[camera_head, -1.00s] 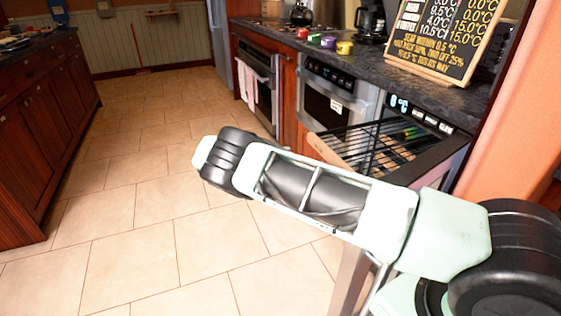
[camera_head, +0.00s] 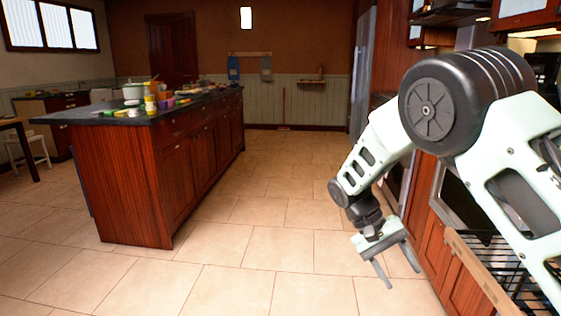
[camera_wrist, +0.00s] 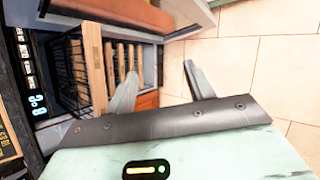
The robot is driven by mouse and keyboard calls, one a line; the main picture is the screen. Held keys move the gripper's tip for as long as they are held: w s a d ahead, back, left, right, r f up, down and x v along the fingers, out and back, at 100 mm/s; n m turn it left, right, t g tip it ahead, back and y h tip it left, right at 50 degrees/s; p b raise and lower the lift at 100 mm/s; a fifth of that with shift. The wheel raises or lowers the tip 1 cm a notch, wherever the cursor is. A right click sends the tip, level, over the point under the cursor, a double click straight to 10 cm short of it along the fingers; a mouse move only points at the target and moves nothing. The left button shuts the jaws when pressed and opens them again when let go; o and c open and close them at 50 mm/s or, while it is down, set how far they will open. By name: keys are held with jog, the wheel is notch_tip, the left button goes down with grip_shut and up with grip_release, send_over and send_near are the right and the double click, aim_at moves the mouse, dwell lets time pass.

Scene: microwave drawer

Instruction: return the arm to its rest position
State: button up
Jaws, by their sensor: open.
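My gripper (camera_head: 398,270) hangs at the end of my bent arm, over the tiled floor in the head view. Its two fingers point down and are spread apart with nothing between them. The wrist view also shows my gripper (camera_wrist: 160,82) open and empty, one finger overlapping the view of the open drawer and the other over the floor. My forearm reaches down and left from a large black elbow joint on the right side of the head view.
An open drawer with a black wire rack (camera_head: 492,255) juts out on the right, close to my arm; the rack (camera_wrist: 72,75) also shows in the wrist view. A wooden island (camera_head: 150,180) with items on top stands left. The tiled floor (camera_head: 270,220) between is clear.

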jog(key=s+a+r+n+t+y, duration=0.35)
jog(key=s+a+r, duration=0.25)
jog(key=s+a, duration=0.45)
jog(key=s+r+n+t+y, duration=0.2)
jog(key=s+r+n+y, duration=0.15)
jog(key=s, duration=1.25)
notch_tip(320, 180, up, 14)
jog(key=p, duration=1.5)
jog(key=shift+a+r+n, duration=0.2)
jog(key=shift+a+n, duration=0.1)
jog(key=shift+a, duration=0.15)
jog(key=shift+d, duration=0.1)
